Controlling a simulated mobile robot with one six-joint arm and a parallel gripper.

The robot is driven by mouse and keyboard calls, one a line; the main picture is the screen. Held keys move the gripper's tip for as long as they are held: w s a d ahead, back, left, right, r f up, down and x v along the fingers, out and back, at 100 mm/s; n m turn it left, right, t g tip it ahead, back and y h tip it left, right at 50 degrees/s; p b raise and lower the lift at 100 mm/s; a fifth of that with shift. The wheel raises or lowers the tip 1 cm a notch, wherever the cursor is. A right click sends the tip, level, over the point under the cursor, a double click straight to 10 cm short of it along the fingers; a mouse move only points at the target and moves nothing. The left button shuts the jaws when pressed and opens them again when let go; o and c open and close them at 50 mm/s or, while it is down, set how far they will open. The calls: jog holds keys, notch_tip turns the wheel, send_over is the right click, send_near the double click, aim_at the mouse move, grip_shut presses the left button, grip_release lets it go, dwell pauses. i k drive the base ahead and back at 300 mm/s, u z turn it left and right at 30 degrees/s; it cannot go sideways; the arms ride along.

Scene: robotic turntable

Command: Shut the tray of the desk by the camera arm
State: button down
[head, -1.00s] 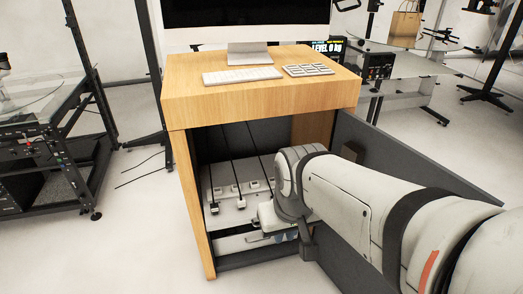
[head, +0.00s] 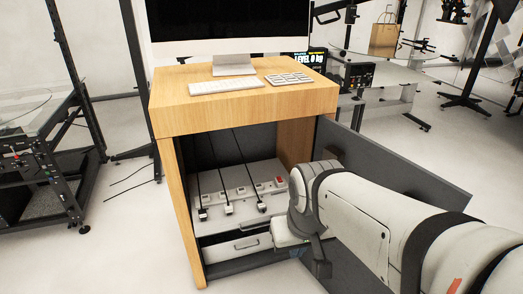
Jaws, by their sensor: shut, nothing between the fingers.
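The wooden desk (head: 245,106) stands in the middle of the head view, with its cabinet open at the front. Inside, a light grey tray (head: 228,222) carries several plugs and dark cables. Below it is a pale front with a bar handle (head: 252,244). I cannot tell how far the tray sticks out. My gripper (head: 318,264) is low at the right side of the opening, pointing down and apart from the handle. It is mostly hidden by my wrist; it is shut and empty.
A dark door (head: 400,172) hangs open on the desk's right, partly behind my arm. A monitor (head: 232,22), keyboard (head: 227,86) and keypad (head: 289,79) are on the desk. A black-framed glass table (head: 35,110) stands left.

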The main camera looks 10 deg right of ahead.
aim_at(240, 191)
jog(key=z, duration=0.2)
jog(key=i, duration=0.95)
jog(key=u, duration=0.4)
